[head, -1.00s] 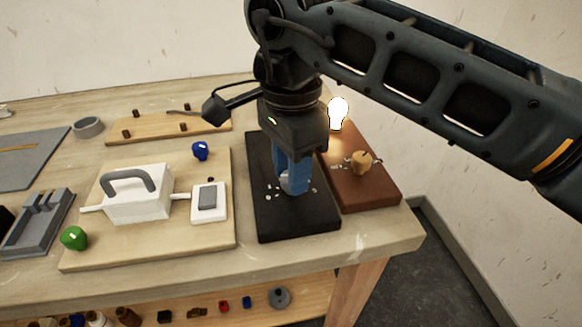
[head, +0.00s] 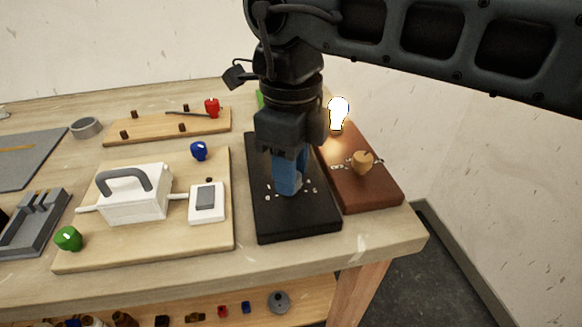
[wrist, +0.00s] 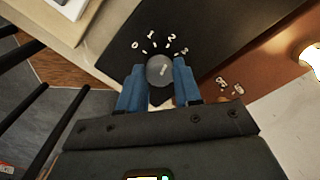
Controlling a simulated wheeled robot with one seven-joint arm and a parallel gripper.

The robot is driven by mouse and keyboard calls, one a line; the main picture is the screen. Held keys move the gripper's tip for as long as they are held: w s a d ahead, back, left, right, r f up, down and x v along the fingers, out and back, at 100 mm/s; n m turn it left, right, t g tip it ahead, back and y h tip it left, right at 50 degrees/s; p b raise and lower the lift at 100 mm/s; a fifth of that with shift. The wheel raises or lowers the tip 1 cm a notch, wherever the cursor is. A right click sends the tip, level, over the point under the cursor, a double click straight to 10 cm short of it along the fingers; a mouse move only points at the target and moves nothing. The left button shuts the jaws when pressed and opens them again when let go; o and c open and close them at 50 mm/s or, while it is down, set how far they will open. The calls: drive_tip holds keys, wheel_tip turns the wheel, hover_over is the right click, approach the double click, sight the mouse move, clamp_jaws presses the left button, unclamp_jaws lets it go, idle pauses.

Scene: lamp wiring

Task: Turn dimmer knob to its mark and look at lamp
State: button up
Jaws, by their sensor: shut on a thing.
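The dimmer knob (wrist: 160,69) is a round grey knob on a black board (head: 262,222). Which numeral the line points to, I cannot tell for sure. My gripper (head: 290,187) points down with blue fingers, one on each side of the knob, shut on it (wrist: 160,76). In the head view the fingers hide the knob. The lamp bulb (head: 338,112) glows bright white on the brown board (head: 372,196), and its edge shows in the wrist view (wrist: 316,62).
An orange-tan knob (head: 362,161) with white marks sits on the brown board. To the left, a wooden board (head: 120,255) carries a white box with a grey handle (head: 135,197), a white switch (head: 207,203), a blue knob (head: 199,151) and a green knob (head: 68,238).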

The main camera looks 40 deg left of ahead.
drive_tip(key=m, duration=0.5)
drive_tip(key=shift+m+b, duration=0.3)
drive_tip(key=shift+b, duration=0.1)
drive_tip(key=m+b, duration=0.1)
drive_tip(key=m, duration=0.5)
drive_tip(key=m+b, duration=0.1)
drive_tip(key=m, duration=0.5)
drive_tip(key=shift+m+b, duration=0.3)
drive_tip(key=shift+b, duration=0.1)
drive_tip(key=m+b, duration=0.1)
drive_tip(key=m, duration=0.4)
drive_tip(key=shift+w+m+b, duration=0.1)
drive_tip(key=shift+m+b, duration=0.3)
drive_tip(key=shift+r, duration=0.1)
drive_tip(key=o, duration=1)
drive_tip(key=shift+o, duration=0.2)
